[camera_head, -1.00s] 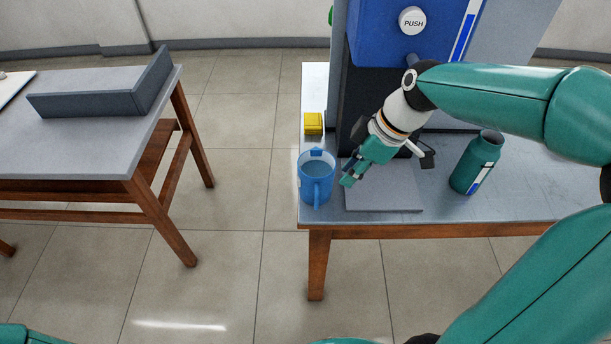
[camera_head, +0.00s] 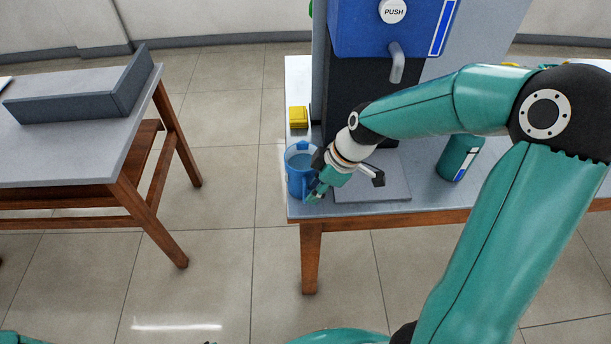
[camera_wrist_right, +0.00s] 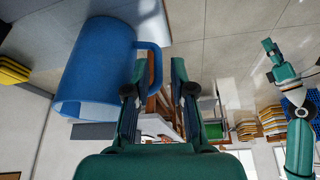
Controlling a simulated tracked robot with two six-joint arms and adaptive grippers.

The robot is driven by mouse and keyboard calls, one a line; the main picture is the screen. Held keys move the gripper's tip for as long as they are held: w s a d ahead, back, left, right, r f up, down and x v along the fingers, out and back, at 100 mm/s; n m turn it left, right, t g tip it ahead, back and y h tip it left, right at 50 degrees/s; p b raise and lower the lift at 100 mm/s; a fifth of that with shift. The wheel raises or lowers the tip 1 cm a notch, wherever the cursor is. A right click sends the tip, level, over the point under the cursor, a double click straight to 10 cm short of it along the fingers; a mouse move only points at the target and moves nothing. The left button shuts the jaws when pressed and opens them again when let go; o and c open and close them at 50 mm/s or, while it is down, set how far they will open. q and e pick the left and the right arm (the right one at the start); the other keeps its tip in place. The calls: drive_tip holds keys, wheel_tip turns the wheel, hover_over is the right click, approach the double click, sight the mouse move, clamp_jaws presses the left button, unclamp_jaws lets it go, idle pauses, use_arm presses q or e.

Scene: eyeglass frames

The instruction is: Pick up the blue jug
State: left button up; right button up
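The blue jug (camera_head: 299,176) stands upright at the left front corner of the right-hand table, with liquid visible inside. In the right wrist view the jug (camera_wrist_right: 95,70) appears large and upside down, its handle (camera_wrist_right: 155,65) towards my fingers. My right gripper (camera_head: 314,192) is beside the jug on its handle side. In the wrist view this gripper (camera_wrist_right: 157,75) is open, with the handle near and partly between its fingertips; contact cannot be told. A teal arm, probably my left, appears small at the right of the wrist view, its gripper (camera_wrist_right: 270,46) too small to read.
A blue and black dispenser (camera_head: 385,60) with a PUSH button stands behind my right arm. A grey plate (camera_head: 370,185) lies right of the jug, a yellow block (camera_head: 298,117) behind it. A green bottle (camera_head: 459,158) stands further right. Floor separates this from the left table (camera_head: 60,155).

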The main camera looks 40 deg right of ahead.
drive_tip(key=x, duration=0.4)
drive_tip(key=shift+w, duration=0.15)
clamp_jaws()
